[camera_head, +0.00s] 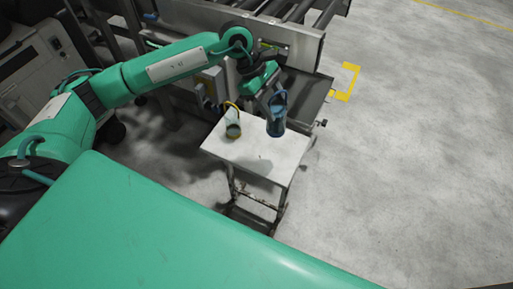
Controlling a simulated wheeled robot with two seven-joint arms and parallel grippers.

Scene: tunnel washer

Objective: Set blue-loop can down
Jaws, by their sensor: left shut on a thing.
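A can with a blue loop (276,126) is held upright over the right part of a small white-topped table (255,162). My left gripper (275,98) is shut on its upper part, with my green arm reaching in from the left. I cannot tell whether the can's base touches the table top. A shadow lies on the table below and left of it. My right gripper is not in view.
A second can with a yellow loop (233,127) stands on the table's left part. The table's front is bare. A conveyor machine (285,45) stands behind the table. Open concrete floor (420,150) lies to the right, with a yellow floor marking (350,80).

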